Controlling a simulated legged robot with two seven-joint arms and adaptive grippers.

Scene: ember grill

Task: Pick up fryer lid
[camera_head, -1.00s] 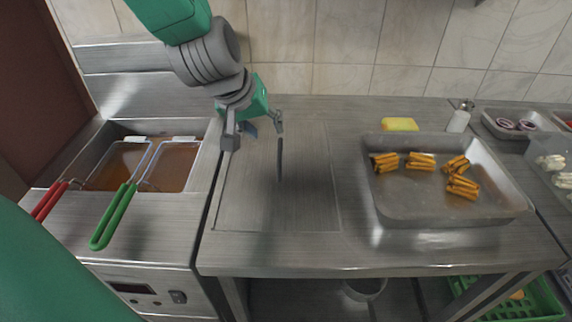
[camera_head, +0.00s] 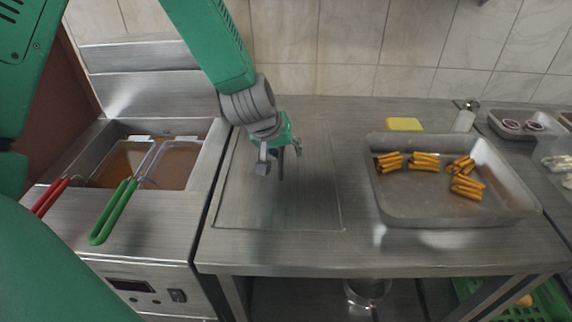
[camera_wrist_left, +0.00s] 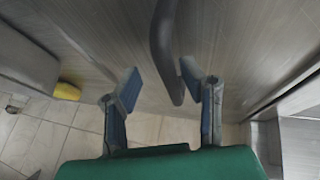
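The fryer lid (camera_head: 290,210) is a flat rectangular metal plate lying on the steel counter, right of the fryer. Its dark handle (camera_wrist_left: 163,45) stands up from it and is mostly hidden behind my gripper in the head view. My left gripper (camera_head: 280,158) is over the far half of the lid, pointing down. In the left wrist view its two fingers (camera_wrist_left: 160,88) are apart, with the handle's end between them. A gap shows on the left side of the handle; the right finger is close to it, and I cannot tell if they touch. My right gripper is not in view.
The fryer (camera_head: 150,225) is at left, its baskets with a green handle (camera_head: 112,212) and a red handle (camera_head: 50,197). A metal tray (camera_head: 420,205) with fried sticks sits right of the lid. A yellow sponge (camera_head: 404,124) and a bottle (camera_head: 464,118) stand behind it.

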